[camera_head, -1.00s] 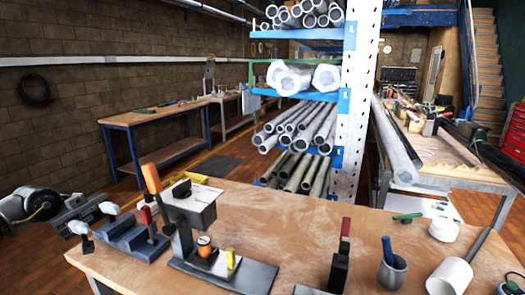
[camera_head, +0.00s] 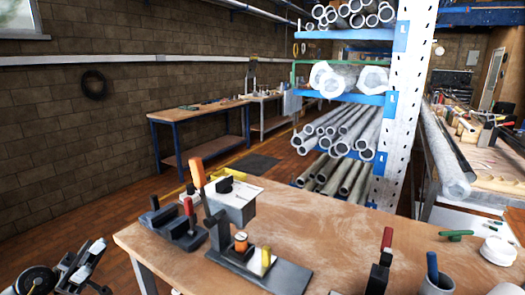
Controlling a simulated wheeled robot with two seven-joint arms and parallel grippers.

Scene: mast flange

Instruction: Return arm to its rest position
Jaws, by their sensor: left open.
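My left gripper (camera_head: 86,264) is at the bottom left corner of the head view, with part of my left arm (camera_head: 35,281) beside it. Its jaws are open and no object shows between them. It is over the floor to the left of the wooden workbench (camera_head: 340,235), apart from it. On the bench stands a fixture (camera_head: 232,205) with a grey upright block and a dark base. An orange-handled clamp (camera_head: 198,174), an orange knob (camera_head: 241,243) and a yellow piece (camera_head: 266,257) are at it. My right gripper is not in view.
A dark clamp block with a red handle (camera_head: 187,207) sits near the bench's left edge. Another red-handled clamp (camera_head: 386,240) and a grey cup (camera_head: 433,283) stand at the right. A pipe rack (camera_head: 390,150) rises behind. Open floor (camera_head: 60,225) lies to the left.

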